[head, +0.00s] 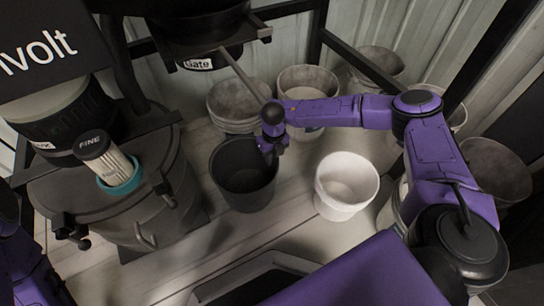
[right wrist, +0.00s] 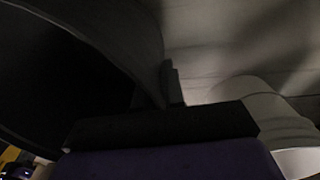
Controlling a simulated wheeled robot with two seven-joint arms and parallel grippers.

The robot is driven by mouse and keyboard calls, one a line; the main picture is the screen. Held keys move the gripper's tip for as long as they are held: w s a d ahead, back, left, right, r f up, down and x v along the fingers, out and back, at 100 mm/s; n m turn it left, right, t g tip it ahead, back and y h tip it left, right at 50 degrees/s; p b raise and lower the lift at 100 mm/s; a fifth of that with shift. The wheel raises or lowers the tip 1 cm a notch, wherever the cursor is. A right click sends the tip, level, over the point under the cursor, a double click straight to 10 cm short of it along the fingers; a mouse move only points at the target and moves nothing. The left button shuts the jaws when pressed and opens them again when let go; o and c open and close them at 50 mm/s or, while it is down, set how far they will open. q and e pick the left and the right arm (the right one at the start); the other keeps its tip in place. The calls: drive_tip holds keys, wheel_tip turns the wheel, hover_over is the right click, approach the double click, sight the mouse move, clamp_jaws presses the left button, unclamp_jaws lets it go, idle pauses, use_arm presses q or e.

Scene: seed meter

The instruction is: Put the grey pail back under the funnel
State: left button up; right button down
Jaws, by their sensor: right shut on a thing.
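The dark grey pail (head: 240,188) is upright and empty in the middle of the head view, in front of the funnel. My right gripper (head: 268,152) is shut on the right side of its rim. In the right wrist view the pail's dark wall (right wrist: 100,35) fills the upper left, with a finger of my right gripper (right wrist: 170,88) against it. I cannot tell whether the pail touches the floor. The funnel (head: 200,45), labelled "Gate", hangs at the top of the head view, behind the pail. My left gripper is out of view.
A white pail (head: 345,186) stands just right of the grey pail. Several pale buckets (head: 308,85) stand along the back and right. A grey drum machine (head: 125,195) with a filter cartridge (head: 105,160) stands left. A dark tray (head: 255,280) lies in front. Light floor shows between them.

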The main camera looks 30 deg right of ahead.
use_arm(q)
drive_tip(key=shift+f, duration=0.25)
use_arm(e)
drive_tip(key=shift+f, duration=0.45)
drive_tip(key=c, duration=1.2)
unclamp_jaws()
drive_tip(key=shift+o, duration=0.2)
